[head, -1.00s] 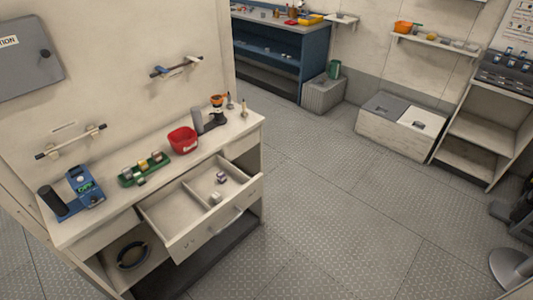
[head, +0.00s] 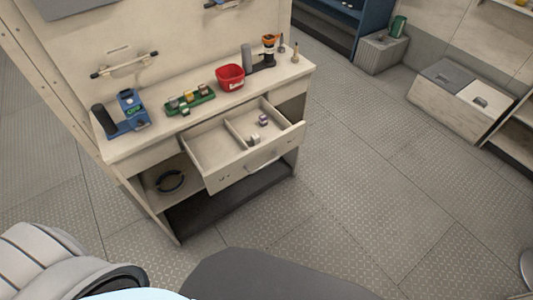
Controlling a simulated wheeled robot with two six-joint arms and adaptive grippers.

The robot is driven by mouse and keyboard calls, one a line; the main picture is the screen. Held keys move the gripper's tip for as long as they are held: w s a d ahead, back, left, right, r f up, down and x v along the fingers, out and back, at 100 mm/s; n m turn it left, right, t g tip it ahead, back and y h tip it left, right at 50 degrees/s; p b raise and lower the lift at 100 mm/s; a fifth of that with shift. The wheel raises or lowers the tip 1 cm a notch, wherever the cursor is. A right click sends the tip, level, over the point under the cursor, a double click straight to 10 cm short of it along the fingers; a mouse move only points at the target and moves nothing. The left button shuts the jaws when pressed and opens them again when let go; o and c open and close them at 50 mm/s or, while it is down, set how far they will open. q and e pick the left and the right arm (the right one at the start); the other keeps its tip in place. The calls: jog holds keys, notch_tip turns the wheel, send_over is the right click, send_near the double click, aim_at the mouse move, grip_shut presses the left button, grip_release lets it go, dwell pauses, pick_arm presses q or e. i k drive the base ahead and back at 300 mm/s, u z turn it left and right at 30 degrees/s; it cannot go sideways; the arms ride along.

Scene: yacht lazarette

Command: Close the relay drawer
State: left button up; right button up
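The relay drawer (head: 252,175) is pulled open from the front of the cream workbench (head: 155,147) in the head view. It has a bar handle on its front and a divider inside. A few small relay-like cubes (head: 263,120) lie in its right compartment, and the left compartment looks empty. Neither of my grippers is in view; only grey and white parts of my own body show along the bottom edge.
On the benchtop stand a blue device (head: 132,108), a green tray (head: 190,101) of small parts, a red bin (head: 230,77) and an orange-topped tool (head: 269,47). A dark ring (head: 170,181) lies on the lower shelf. The floor (head: 350,200) before the bench is clear.

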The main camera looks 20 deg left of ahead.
aim_at(221, 147)
jog(key=u, duration=1.65)
jog(key=i, duration=0.1)
jog(key=z, duration=0.55)
